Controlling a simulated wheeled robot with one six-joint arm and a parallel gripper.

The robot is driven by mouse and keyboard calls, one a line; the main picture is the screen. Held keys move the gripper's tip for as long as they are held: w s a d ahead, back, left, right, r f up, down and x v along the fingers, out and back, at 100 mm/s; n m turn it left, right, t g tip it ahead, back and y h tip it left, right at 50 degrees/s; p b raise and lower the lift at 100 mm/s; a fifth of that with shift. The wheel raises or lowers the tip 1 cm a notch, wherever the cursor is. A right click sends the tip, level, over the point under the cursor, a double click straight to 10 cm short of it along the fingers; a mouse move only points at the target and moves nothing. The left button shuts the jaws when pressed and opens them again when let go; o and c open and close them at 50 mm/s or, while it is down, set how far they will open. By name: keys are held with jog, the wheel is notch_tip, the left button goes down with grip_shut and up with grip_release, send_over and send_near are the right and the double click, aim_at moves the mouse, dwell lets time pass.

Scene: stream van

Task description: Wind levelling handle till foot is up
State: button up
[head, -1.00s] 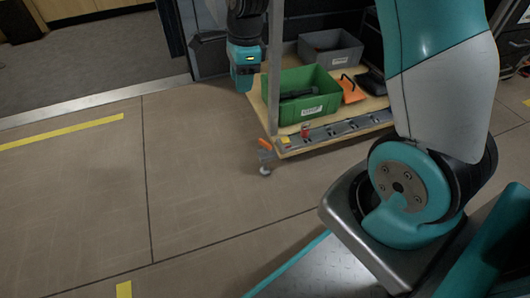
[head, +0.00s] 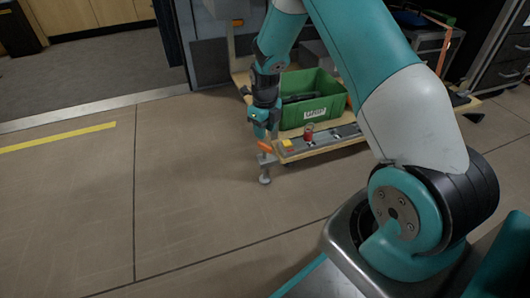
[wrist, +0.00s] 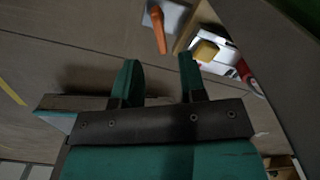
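The orange levelling handle (head: 265,147) sits at the near left corner of the low wooden cart. Below it is the grey levelling foot (head: 265,179), on a short post; it looks to be at the floor, but I cannot tell whether it touches. My gripper (head: 264,136) points down just above the handle. In the wrist view the two teal fingers of my gripper (wrist: 158,60) are apart with nothing between them. The orange handle (wrist: 160,31) lies just beyond the fingertips, roughly in line with the gap. The foot is not clear there.
The cart's front rail (head: 325,139) carries a yellow block (head: 287,145) and a small red item (head: 308,133), close to the handle's right. A green crate (head: 313,96) stands on the cart behind. The floor (head: 190,190) to the left and front is clear.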

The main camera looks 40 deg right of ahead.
aim_at(265, 145)
notch_tip(265, 145, down, 7)
jog(key=b, duration=0.3)
jog(key=shift+r, duration=0.1)
grip_shut()
